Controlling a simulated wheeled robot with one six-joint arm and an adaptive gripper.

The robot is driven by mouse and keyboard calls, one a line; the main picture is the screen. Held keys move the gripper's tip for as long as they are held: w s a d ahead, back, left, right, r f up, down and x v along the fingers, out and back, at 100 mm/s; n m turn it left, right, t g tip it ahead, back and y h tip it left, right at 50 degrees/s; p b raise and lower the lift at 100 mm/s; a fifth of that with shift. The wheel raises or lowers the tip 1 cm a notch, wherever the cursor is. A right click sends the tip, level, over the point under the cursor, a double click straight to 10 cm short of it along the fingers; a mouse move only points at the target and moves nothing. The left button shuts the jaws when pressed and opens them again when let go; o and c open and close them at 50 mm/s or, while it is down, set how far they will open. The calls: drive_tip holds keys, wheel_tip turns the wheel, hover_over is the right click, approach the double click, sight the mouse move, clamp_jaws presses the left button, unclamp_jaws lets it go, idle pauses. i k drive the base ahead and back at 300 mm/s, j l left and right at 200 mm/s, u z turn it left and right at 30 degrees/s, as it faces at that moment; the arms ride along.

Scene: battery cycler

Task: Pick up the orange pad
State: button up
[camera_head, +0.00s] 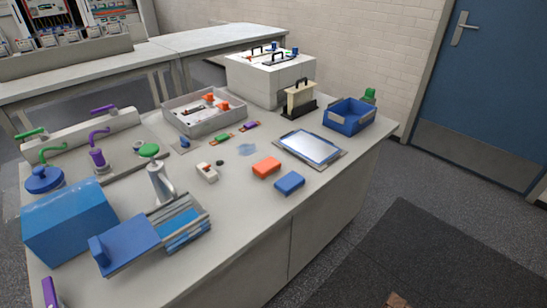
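The orange pad (266,166) is a small block-shaped pad lying flat on the light grey worktop (240,205), near the middle of the table. A blue pad (290,182) of similar size lies just in front and to its right, with a small gap between them. The orange pad looks fully uncovered, and nothing rests on it. My gripper does not show in this view.
A tablet-like panel (311,147) lies right of the orange pad. A blue bin (348,117) stands near the right edge. A grey tray (204,113) is behind. A white-and-red device (206,172) sits left. The worktop's front middle is clear.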

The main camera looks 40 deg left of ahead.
sight(266, 168)
drive_tip(key=i+u, duration=0.35)
drive_tip(key=i+l+u, duration=0.15)
drive_tip(key=u, duration=0.2)
drive_tip(key=i+l+u, duration=0.2)
drive_tip(key=i+u, duration=0.35)
drive_tip(key=u, duration=0.25)
drive_tip(key=i+l+u, duration=0.2)
drive_tip(key=u, duration=0.25)
drive_tip(key=i+l+u, duration=0.15)
drive_tip(key=u, duration=0.35)
drive_tip(key=i+l+u, duration=0.15)
drive_tip(key=l+u, duration=0.3)
drive_tip(key=j, duration=0.1)
